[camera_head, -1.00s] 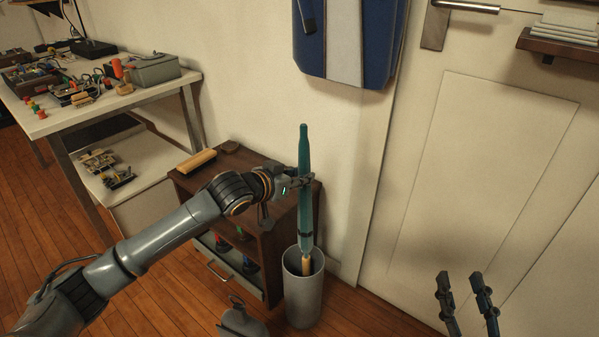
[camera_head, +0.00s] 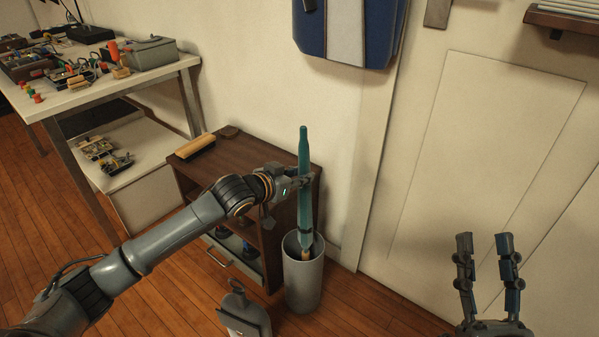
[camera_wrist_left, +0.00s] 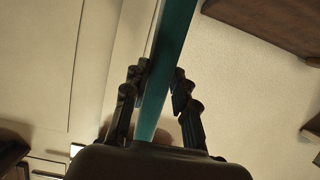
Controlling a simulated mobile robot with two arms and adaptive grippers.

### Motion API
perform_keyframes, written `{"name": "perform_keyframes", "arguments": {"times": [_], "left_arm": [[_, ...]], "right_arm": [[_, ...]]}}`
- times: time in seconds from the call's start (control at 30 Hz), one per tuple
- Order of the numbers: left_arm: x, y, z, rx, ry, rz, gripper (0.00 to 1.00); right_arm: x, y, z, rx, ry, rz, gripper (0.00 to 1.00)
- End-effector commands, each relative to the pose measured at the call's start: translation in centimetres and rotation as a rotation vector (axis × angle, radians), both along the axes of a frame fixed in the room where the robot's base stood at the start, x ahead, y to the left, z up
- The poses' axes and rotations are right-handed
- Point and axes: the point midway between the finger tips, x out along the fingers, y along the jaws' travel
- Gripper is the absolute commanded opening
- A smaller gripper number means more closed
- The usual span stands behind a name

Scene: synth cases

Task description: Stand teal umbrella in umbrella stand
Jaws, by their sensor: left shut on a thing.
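The teal umbrella (camera_head: 304,150) is near upright, its pale-brown end down inside the mouth of the grey cylindrical umbrella stand (camera_head: 303,286). Whether that end touches the stand's bottom is hidden. My left gripper (camera_head: 303,183) is shut on the umbrella's shaft above the stand. In the left wrist view the teal umbrella (camera_wrist_left: 170,60) runs between the dark fingers of my left gripper (camera_wrist_left: 158,88). My right gripper (camera_head: 487,245) is open and empty at the lower right, in front of the door.
A dark wooden shelf unit (camera_head: 245,157) with a brush (camera_head: 195,147) on top stands just left of the stand. A grey object (camera_head: 243,312) is on the floor in front. A cluttered workbench (camera_head: 75,100) is at left. A blue bag (camera_head: 345,35) hangs above.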

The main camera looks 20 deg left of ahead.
Motion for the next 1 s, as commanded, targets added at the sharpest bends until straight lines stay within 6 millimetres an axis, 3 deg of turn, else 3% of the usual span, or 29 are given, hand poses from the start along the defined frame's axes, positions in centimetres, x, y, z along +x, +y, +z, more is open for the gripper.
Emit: {"name": "perform_keyframes", "arguments": {"times": [0.4, 0.9, 0.93, 1.0], "left_arm": [[0.0, -0.1, -1.9, -0.002, -0.004, -0.001, 0.00], [0.0, 0.0, -2.3, -0.002, -0.004, -0.001, 0.00], [0.0, 0.0, -2.3, -0.002, -0.004, -0.001, 0.31], [0.0, 0.0, -2.3, -0.002, -0.004, -0.001, 0.45]], "right_arm": [[-2.0, -0.2, 2.2, 0.048, -0.163, 0.009, 0.40], [-2.5, -0.3, 2.7, 0.059, -0.200, 0.011, 0.40], [-2.5, -0.3, 2.7, 0.059, -0.200, 0.011, 0.40], [-2.5, -0.3, 2.7, 0.059, -0.200, 0.011, 0.40]]}}
